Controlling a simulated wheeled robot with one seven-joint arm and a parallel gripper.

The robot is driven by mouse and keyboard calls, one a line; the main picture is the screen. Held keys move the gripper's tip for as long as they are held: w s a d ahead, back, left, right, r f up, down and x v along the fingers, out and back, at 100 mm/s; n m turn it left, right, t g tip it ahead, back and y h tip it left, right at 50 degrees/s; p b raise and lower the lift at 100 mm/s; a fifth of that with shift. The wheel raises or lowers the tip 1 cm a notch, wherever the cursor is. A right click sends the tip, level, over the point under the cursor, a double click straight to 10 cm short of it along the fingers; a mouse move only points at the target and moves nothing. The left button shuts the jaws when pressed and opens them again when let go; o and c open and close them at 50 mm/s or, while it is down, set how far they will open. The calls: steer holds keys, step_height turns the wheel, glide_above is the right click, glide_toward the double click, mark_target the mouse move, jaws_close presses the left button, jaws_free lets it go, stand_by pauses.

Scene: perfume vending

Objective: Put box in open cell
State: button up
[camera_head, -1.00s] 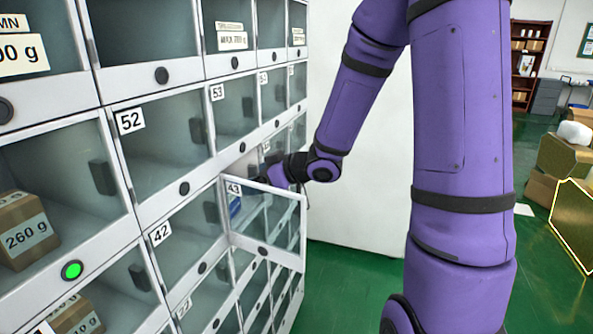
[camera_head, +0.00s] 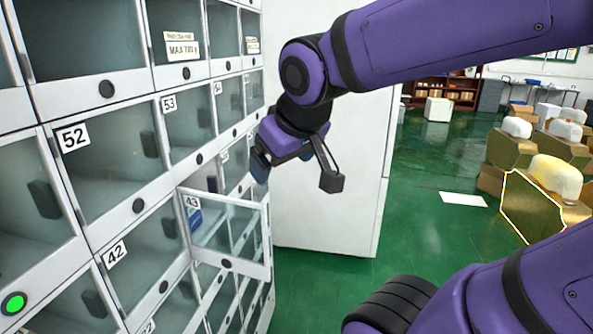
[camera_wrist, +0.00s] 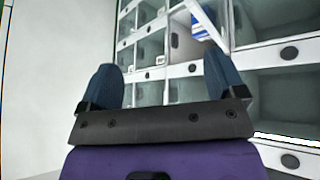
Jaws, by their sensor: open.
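The open cell 43 (camera_head: 207,184) has its clear-paned door (camera_head: 232,237) swung outward. A small blue-and-white box (camera_head: 194,216) shows inside it, partly behind the door pane. In the wrist view the open cell (camera_wrist: 184,42) is ahead of the fingers, with a blue-and-white patch visible beside the door frame. My gripper (camera_head: 261,164) is outside the cell, above and to the right of the door. Its two blue fingers are apart with nothing between them in the wrist view (camera_wrist: 163,84). How far the box sits inside is hard to tell.
Closed cells 52 (camera_head: 72,136), 53 (camera_head: 169,103) and 42 (camera_head: 114,253) surround the open one. A green light (camera_head: 14,303) glows at lower left. A white panel (camera_head: 335,165) stands behind my gripper.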

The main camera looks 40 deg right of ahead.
steer(key=s+a+g+y, duration=0.1)
steer(key=s+a, duration=0.1)
steer(key=s, duration=0.3)
steer(key=shift+s+r+y, duration=0.15)
steer(key=shift+s+y, duration=0.15)
steer(key=shift+s, duration=0.05)
stand_by(0.7)
